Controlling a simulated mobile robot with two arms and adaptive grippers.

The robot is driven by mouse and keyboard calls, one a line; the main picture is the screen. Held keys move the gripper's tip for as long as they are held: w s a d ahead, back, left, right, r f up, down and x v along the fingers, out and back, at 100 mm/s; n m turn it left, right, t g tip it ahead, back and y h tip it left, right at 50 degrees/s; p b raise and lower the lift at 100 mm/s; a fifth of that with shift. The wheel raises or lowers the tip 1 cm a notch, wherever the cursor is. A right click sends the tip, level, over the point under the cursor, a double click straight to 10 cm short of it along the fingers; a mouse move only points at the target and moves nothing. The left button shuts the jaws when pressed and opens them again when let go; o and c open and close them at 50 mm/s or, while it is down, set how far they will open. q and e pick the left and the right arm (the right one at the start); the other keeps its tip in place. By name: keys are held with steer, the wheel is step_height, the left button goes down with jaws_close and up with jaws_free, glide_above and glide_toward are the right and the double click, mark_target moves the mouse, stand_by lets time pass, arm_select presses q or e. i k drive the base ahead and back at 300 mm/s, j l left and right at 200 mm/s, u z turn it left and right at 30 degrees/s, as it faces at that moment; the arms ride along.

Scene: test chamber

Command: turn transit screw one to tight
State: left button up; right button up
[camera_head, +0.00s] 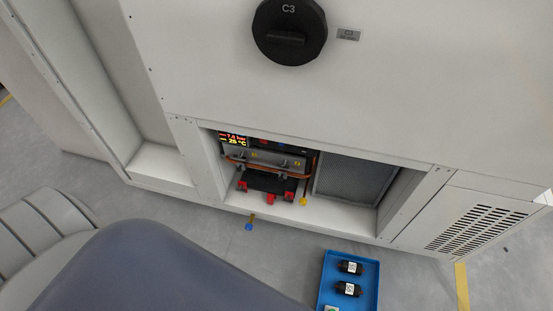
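An open bay low in the white cabinet (350,95) holds a compact unit with a metal bracket (272,157) and orange pipes. A dark plate (265,182) with small red parts (271,199) at its front and sides sits below the bracket. A small yellow piece (303,201) hangs at the plate's right. The transit screws are too small here to tell apart, and I cannot tell which is screw one or how it is turned. Neither of my grippers shows; a blue-grey and grey ribbed part, probably my arm, fills the lower left.
A black round knob marked C3 (289,30) sticks out above the bay. A lit display (233,139) and a mesh filter panel (353,182) are inside the bay. A blue tray (369,291) with dark labelled cylinders (350,268) lies on the floor (440,285) in front.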

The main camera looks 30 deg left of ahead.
mark_target(240, 189)
steer(key=u, duration=1.3)
